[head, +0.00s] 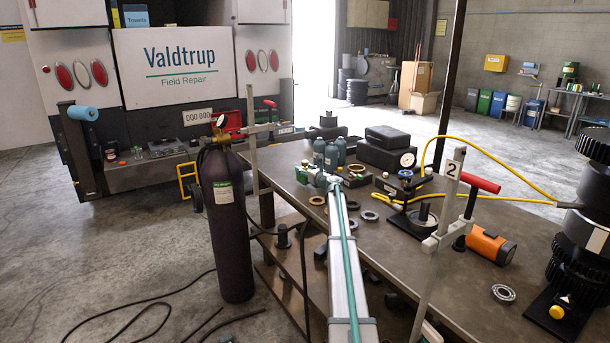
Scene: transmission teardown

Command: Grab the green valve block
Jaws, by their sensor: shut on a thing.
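My gripper (321,180) is at the far end of my outstretched arm, over the left part of the workbench. It is shut on the green valve block (302,175), a small green piece with pale metal parts at the left of the gripper. Both are small here, and the fingers and part of the block are hard to make out. I cannot tell whether the block touches the bench.
Teal bottles (331,156) stand just behind the gripper. Several rings (370,215) lie on the bench (425,262) to its right. Black cases (388,139) sit behind.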

